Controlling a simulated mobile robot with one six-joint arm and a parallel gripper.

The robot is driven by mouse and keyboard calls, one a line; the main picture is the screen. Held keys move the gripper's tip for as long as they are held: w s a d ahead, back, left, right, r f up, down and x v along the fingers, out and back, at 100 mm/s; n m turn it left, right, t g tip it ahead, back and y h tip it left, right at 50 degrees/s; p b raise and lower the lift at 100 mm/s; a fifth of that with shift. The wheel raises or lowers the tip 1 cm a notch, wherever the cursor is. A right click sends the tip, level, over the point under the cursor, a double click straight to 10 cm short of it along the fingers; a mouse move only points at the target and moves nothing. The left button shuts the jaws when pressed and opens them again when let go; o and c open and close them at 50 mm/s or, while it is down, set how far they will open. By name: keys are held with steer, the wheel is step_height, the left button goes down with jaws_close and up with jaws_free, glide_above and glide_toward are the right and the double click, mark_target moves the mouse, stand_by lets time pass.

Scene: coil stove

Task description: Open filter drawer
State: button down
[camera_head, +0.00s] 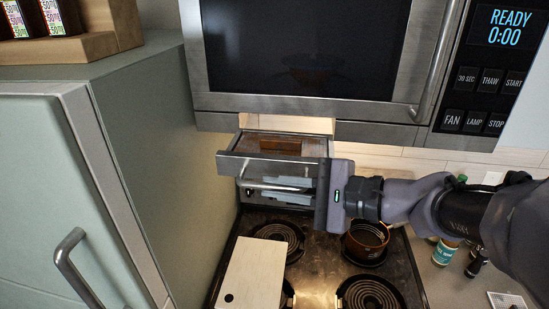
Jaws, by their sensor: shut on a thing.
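The filter drawer (273,168) is a metal drawer under the left part of the microwave. It stands pulled out, and a brown block-like thing (281,146) shows inside it. My gripper (317,190) is at the right part of the drawer's front and is shut on its bar handle (270,186). The exact contact of the fingers on the bar is partly hidden by the gripper's own body.
The microwave (300,45) hangs directly above the drawer. Below is a coil stove (316,268) with a brown pot (367,239) and a pale cutting board (250,277). A tall green cabinet (60,170) stands close on the left. Bottles (444,251) stand at right.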

steer(key=shift+s, duration=0.1)
stand_by(0.3)
steer(key=c, duration=1.5)
jaws_free()
steer(key=b+v, duration=0.1)
steer(key=v, duration=1.6)
steer(key=shift+s+d, duration=0.15)
